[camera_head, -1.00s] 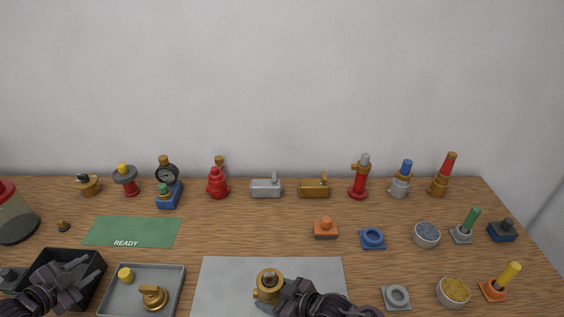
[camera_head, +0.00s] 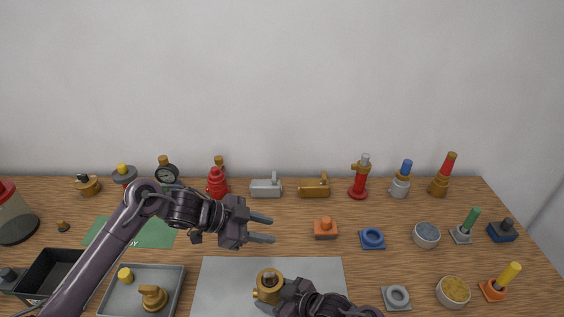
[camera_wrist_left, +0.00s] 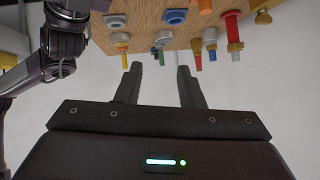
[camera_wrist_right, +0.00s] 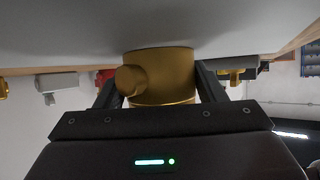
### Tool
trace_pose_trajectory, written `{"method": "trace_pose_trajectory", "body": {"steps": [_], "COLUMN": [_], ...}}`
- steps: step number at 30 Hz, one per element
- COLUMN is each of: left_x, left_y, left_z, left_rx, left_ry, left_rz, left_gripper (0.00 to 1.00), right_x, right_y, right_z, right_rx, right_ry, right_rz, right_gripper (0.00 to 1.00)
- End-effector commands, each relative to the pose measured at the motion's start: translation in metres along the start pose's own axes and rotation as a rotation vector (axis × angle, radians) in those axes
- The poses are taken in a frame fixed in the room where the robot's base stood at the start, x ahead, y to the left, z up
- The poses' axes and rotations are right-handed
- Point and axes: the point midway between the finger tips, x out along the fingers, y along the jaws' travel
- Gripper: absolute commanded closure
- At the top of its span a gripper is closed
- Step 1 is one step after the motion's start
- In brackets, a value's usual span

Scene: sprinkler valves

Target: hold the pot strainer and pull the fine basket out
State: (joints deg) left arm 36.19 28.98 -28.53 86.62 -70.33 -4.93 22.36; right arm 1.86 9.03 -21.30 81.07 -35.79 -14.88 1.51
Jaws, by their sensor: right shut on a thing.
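The brass pot strainer (camera_head: 268,292) stands on the grey mat (camera_head: 222,275), with a side stub pointing left. Something small and grey shows in its open top; I cannot tell whether that is the fine basket. My right gripper (camera_wrist_right: 160,82) is shut on the pot strainer, one finger on each side of the brass body. My left gripper (camera_head: 273,229) is open and empty. It is in the air, behind and above the pot strainer in the head view, with its fingers pointing right.
A grey tray (camera_head: 178,270) with a brass fitting and a yellow-topped piece lies left of the mat. Left of it is a black bin (camera_head: 68,253). A green READY mat (camera_head: 100,230) lies behind. Several valves line the wall. Bowls and small fittings stand to the right.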

Motion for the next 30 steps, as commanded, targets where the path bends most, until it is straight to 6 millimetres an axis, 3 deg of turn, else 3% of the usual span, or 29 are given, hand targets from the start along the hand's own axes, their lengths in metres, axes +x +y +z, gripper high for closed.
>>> {"method": "trace_pose_trajectory", "body": {"steps": [1,4,10,20,30], "left_x": [0.007,0.019,0.021,0.003,0.026], "left_y": [0.007,0.025,0.049,0.056,0.064], "left_z": [-0.011,-0.018,-0.005,0.025,0.046], "left_rx": [0.017,0.023,0.017,-0.012,-0.015], "left_ry": [-0.042,-0.149,-0.403,-0.651,-0.663], "left_rz": [0.045,0.132,0.224,0.231,0.232], "left_gripper": [0.65,0.65,0.65,0.65,0.65], "right_x": [0.000,0.000,0.000,0.000,0.000], "right_y": [0.001,0.001,0.001,0.001,0.001], "right_z": [0.000,0.000,0.000,0.000,0.000], "right_rx": [0.000,0.000,0.000,0.000,0.000], "right_ry": [0.001,0.000,0.000,0.000,0.000], "right_rz": [0.002,0.002,0.002,0.002,0.001], "right_gripper": [0.64,0.64,0.64,0.64,0.64]}}
